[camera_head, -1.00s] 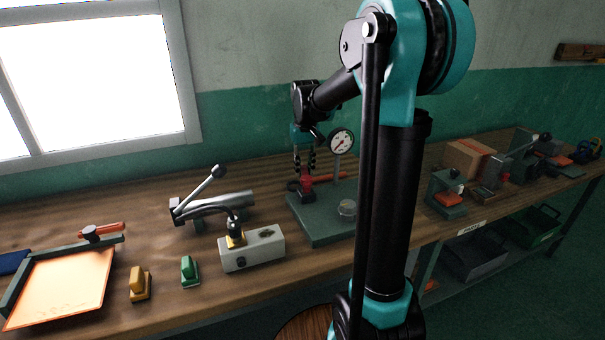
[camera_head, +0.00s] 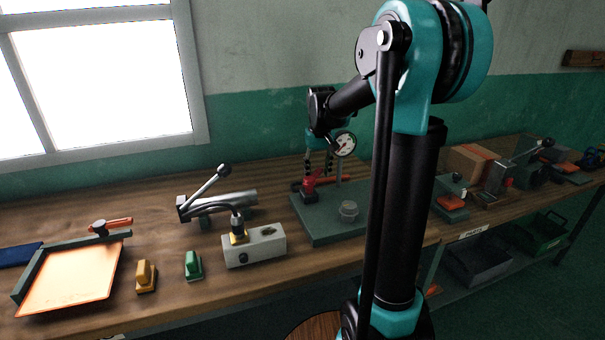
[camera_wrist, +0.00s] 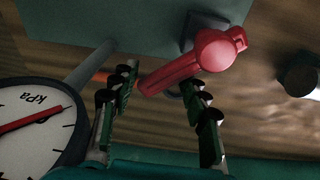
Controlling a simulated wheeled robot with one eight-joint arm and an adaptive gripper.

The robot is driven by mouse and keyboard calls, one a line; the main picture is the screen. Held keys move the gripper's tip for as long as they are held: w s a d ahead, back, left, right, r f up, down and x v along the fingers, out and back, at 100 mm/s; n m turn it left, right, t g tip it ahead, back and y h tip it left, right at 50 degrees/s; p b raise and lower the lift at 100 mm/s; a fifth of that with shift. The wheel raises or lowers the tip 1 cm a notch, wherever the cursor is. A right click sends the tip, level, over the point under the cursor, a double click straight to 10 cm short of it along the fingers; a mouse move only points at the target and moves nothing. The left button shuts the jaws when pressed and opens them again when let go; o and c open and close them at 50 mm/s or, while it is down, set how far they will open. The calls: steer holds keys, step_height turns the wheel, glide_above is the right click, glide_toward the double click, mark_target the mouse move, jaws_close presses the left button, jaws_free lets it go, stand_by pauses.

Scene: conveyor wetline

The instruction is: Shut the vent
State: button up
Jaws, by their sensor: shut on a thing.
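The vent shows as a red lever (camera_head: 310,186) on a dark base, on a green plate (camera_head: 317,230). In the wrist view the lever (camera_wrist: 207,55) has a round pivot and an arm reaching between my fingers. My gripper (camera_head: 318,170) comes down over it from above, shut on the lever arm. The gripper also shows in the wrist view (camera_wrist: 160,80), one dark ridged finger on each side. A white kPa gauge (camera_head: 345,145) stands on a post beside it; in the wrist view its dial (camera_wrist: 32,122) fills the left edge. The exact finger contact is partly hidden.
My arm hides part of the bench.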

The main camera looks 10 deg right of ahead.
mark_target(319, 172)
steer(key=shift+s+d, duration=0.1)
steer(key=shift+d, duration=0.05)
steer(key=shift+r, duration=0.6)
steer(key=shift+s+r, duration=0.15)
steer(key=shift+r, duration=1.35)
steer(key=shift+s+r, duration=0.1)
steer(key=shift+r, duration=1.35)
